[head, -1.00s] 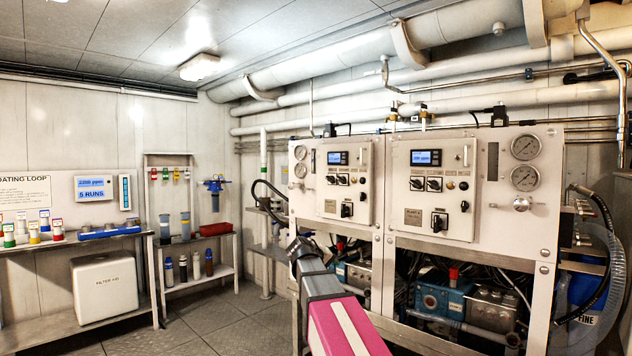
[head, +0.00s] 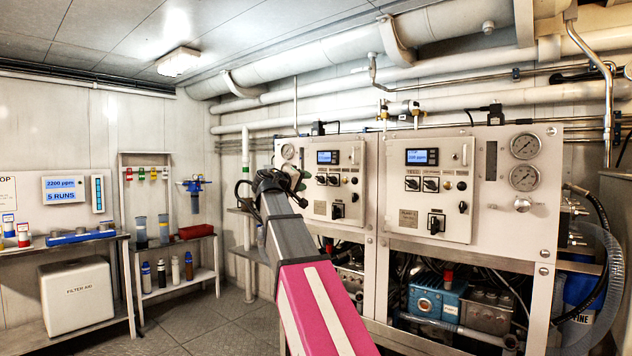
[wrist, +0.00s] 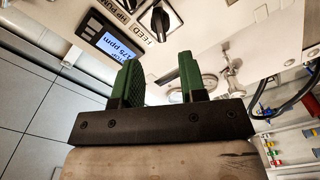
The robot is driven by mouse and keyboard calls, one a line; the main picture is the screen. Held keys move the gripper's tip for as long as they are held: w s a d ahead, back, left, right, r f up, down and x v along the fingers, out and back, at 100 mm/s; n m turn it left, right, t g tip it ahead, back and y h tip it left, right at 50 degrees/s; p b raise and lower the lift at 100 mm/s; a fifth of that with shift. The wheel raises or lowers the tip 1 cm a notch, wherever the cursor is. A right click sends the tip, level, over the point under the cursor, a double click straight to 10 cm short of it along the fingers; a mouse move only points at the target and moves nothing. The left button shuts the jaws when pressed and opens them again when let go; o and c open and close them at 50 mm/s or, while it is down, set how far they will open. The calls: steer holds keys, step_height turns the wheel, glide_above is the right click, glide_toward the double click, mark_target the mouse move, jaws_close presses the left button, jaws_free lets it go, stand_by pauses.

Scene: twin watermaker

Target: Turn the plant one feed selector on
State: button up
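The left control panel (head: 345,205) has a lit display (head: 327,157) with two small black selectors below it. In the wrist view the display (wrist: 107,40) reads 175 ppm, beside FEED and HP PUMP labels. A black selector knob (wrist: 159,20) with a white pointer mark lies near the FEED label; in the head view this appears to be the panel's left small selector (head: 321,179). My gripper (wrist: 161,82) has green fingers spread apart with nothing between them. In the head view my gripper (head: 290,181) is at the left panel's left edge, apart from the selector.
A similar right panel (head: 430,218) carries its own display and selectors. A larger black switch (head: 338,211) sits lower on the left panel. Pressure gauges (head: 525,146) stand at the far right. Open floor (head: 235,320) lies left of the panels.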

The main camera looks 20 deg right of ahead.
mark_target(318, 179)
steer(key=x, duration=0.8)
steer(key=c, duration=0.6)
